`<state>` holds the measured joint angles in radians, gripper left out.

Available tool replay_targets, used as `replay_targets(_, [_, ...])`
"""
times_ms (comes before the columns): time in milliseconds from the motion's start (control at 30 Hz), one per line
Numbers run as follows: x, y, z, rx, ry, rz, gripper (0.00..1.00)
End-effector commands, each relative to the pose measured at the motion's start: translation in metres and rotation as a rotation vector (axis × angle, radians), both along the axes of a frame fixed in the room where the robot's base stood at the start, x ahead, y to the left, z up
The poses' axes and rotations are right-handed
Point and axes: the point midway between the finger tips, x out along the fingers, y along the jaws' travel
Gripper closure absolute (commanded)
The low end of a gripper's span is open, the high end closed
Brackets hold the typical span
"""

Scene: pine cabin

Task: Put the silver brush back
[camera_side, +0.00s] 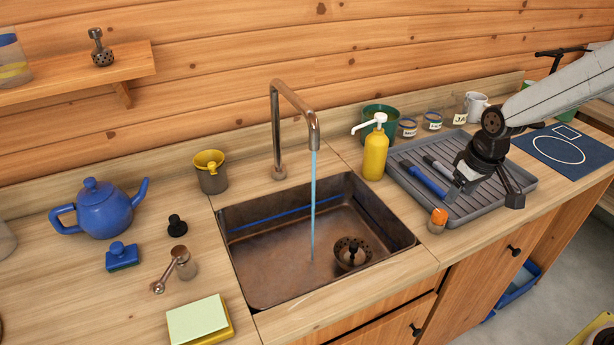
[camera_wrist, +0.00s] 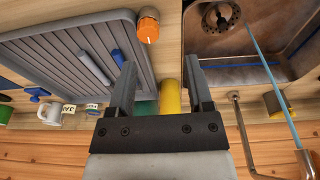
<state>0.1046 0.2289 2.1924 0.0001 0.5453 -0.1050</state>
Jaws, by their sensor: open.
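A slim grey, silver-looking stick (camera_side: 438,166), which may be the silver brush, lies on the grey ribbed drying tray (camera_side: 480,212). A blue stick (camera_side: 427,181) lies beside it. In the wrist view the grey stick (camera_wrist: 93,68) is left of the left finger, and the blue one (camera_wrist: 117,58) is partly behind that finger. I cannot make out bristles. My gripper (camera_side: 485,192) is above the front of the tray, fingers spread, with nothing between them. It also shows in the wrist view (camera_wrist: 161,66). A grey cup with a yellow rim (camera_side: 212,178) stands behind the sink's left corner.
The sink (camera_side: 270,262) has running water and a strainer (camera_side: 350,253). A yellow soap bottle (camera_side: 376,152), green pot (camera_side: 381,112) and labelled jars (camera_side: 433,121) stand behind the tray. A blue teapot (camera_side: 100,212) stands left.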

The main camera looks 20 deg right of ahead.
Motion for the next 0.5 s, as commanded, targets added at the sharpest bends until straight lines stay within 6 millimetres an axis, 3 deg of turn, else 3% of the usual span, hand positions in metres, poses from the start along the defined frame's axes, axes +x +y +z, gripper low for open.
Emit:
replay_targets(100, [-0.032, 0.017, -0.003, 0.004, -0.02, 0.004, 0.34])
replay_targets(300, [-0.075, 0.033, -0.011, 0.014, -0.046, 0.003, 0.34])
replay_targets(500, [-0.094, 0.039, -0.015, 0.018, -0.058, 0.002, 0.34])
